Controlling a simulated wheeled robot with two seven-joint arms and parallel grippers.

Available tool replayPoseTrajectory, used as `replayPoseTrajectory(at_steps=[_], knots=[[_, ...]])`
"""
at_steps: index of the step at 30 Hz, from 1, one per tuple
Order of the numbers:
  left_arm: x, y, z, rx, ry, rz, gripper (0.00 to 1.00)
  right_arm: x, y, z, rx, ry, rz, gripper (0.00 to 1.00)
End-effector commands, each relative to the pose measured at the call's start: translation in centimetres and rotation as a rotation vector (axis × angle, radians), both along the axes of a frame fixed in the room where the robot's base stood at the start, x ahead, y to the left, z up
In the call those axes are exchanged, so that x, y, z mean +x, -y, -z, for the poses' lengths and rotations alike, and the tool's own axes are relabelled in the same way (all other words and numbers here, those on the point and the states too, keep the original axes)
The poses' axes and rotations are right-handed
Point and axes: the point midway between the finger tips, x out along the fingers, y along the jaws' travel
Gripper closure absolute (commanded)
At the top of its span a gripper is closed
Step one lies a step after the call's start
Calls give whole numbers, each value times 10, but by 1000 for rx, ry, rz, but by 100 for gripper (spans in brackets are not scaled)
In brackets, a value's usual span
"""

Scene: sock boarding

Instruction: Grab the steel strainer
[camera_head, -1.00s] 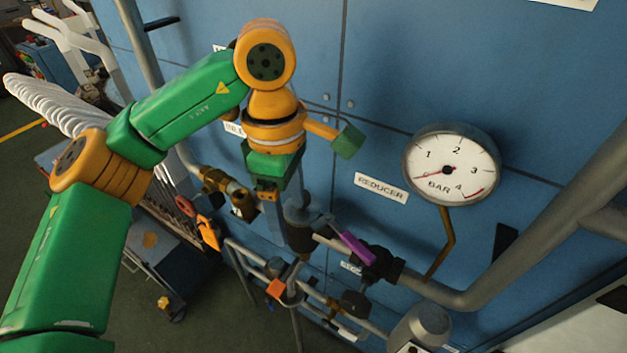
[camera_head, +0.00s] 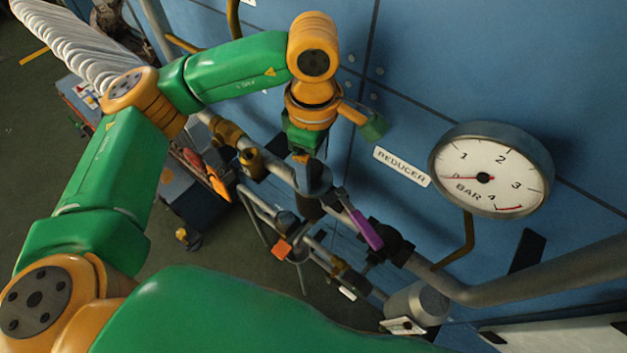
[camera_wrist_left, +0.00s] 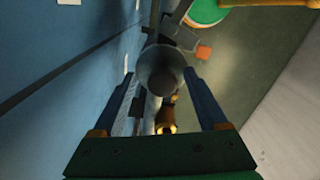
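A grey steel cylinder (camera_head: 312,180), which looks like the strainer, sits on the pipework below my left gripper in the head view. In the left wrist view the same strainer (camera_wrist_left: 162,66) shows as a round, open-looking cup between the fingertips. My left gripper (camera_head: 302,158) points down just above it. In the left wrist view the gripper (camera_wrist_left: 160,80) is open, with one dark blue finger on each side of the cylinder. Whether the fingers touch it I cannot tell. The strainer's lower part is partly hidden. My right gripper is not in view.
A pressure gauge (camera_head: 490,172) and a "REDUCER" label (camera_head: 402,167) are on the blue panel at the right. A purple lever (camera_head: 364,229) stands close right of the strainer. Brass fittings (camera_head: 249,160) and an orange handle (camera_head: 217,184) are at its left. Pipes run below.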

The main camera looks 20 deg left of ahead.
Motion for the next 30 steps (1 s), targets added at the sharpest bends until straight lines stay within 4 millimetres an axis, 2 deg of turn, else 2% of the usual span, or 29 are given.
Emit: replayPoseTrajectory(at_steps=[1, 6, 8, 9, 30], knots=[[0, 0, 0, 0, 0, 0, 35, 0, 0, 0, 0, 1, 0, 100], [0, 0, 0, 0, 0, 0, 81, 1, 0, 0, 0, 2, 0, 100], [0, 0, 0, 0, 0, 0, 97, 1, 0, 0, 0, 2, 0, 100], [0, 0, 0, 0, 0, 0, 100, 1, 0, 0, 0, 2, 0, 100], [0, 0, -1, -1, 0, 0, 100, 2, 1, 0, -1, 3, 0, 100]])
